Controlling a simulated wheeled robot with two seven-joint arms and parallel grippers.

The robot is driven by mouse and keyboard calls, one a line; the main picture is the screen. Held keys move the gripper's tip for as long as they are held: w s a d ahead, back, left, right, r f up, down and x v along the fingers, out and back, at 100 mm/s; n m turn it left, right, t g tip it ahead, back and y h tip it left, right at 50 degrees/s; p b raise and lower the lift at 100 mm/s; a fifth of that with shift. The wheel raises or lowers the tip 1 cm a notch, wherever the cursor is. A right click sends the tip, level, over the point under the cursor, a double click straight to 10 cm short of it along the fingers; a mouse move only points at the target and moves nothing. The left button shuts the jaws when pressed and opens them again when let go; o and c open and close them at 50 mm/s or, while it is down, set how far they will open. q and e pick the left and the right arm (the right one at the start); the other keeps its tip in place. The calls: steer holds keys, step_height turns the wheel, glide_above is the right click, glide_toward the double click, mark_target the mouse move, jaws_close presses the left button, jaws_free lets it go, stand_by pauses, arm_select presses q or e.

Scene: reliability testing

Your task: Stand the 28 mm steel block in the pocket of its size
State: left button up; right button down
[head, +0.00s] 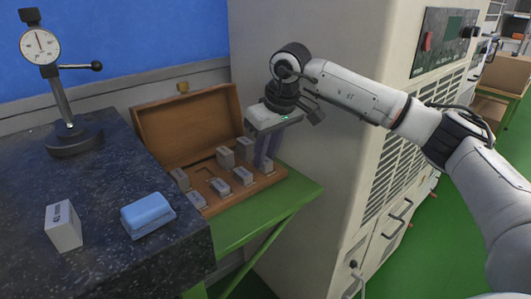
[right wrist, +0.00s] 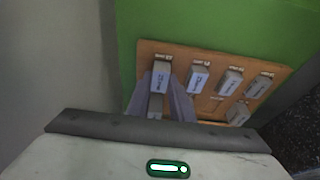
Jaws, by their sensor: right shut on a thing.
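My right gripper (head: 262,152) points down over the right end of an open wooden case (head: 205,209) in the head view. In the right wrist view its two fingers (right wrist: 166,98) are shut on a grey steel block (right wrist: 160,78), which appears upright at a labelled place at the end of the row. The marking on this block is too small to read surely. The fingers hide its lower part, so I cannot tell whether it is fully seated. My left gripper is not in view.
Several other steel blocks stand in the case, one of them (right wrist: 198,76) close beside the held block. A large cabinet (head: 320,180) rises at the right.

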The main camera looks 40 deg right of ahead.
steer(key=shift+f, duration=0.15)
steer(key=c, duration=1.5)
jaws_free()
steer(key=v, duration=1)
